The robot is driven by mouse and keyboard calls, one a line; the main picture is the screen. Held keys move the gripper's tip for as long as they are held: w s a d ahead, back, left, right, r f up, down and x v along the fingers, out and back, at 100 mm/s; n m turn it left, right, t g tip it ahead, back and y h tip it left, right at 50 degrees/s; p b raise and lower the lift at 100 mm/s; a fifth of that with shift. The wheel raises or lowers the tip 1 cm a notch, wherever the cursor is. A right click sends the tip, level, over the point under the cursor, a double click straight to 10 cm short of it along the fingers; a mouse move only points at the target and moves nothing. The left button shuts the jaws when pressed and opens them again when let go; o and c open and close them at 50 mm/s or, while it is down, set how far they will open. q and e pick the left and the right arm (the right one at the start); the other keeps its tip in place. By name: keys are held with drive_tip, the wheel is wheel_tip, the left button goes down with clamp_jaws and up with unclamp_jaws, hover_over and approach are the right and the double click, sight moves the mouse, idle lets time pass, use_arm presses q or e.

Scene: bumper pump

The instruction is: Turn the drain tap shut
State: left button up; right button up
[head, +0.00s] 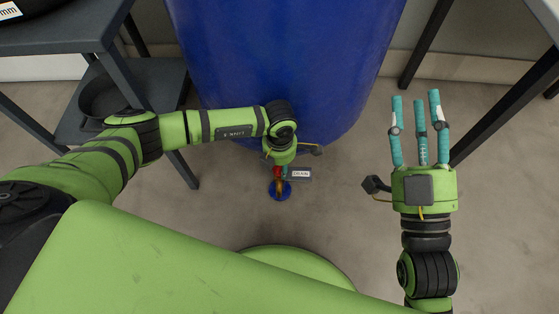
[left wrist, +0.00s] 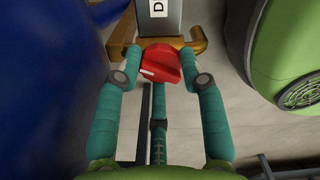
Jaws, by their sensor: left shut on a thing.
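The drain tap has a red handle (left wrist: 160,65) and a brass body (left wrist: 198,41) in the left wrist view. In the head view the red handle (head: 277,171) shows small below my left gripper (head: 280,166), low in front of the blue drum (head: 280,60). In the left wrist view the teal fingers of my left gripper (left wrist: 160,82) are closed on the red handle from both sides. A label tag (head: 299,174) sits beside the tap. My right gripper (head: 420,125) is open and empty, fingers spread, to the right of the drum.
A dark metal table with a lower shelf (head: 150,80) stands at the left, holding a black pan (head: 98,95). Table legs (head: 505,105) stand at the right. The floor between is clear.

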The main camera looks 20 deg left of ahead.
use_arm(q)
drive_tip(key=n+p, duration=0.1)
drive_tip(key=n, duration=0.1)
drive_tip(key=shift+s+d+n, duration=0.1)
drive_tip(key=shift+n, duration=0.2)
drive_tip(key=shift+n+p, duration=0.7)
drive_tip(key=shift+n, duration=0.4)
use_arm(e)
drive_tip(key=d+f+m+g+h, duration=0.1)
drive_tip(key=f+g, duration=0.3)
drive_tip(key=f, duration=0.4)
drive_tip(key=d+f+m+g+h, duration=0.1)
drive_tip(key=d+f+g+h, duration=0.3)
drive_tip(key=f, duration=0.5)
drive_tip(key=shift+g, duration=0.6)
use_arm(q)
drive_tip(key=o, duration=1.2)
drive_tip(key=shift+c, duration=0.2)
use_arm(e)
drive_tip(key=shift+d, duration=0.1)
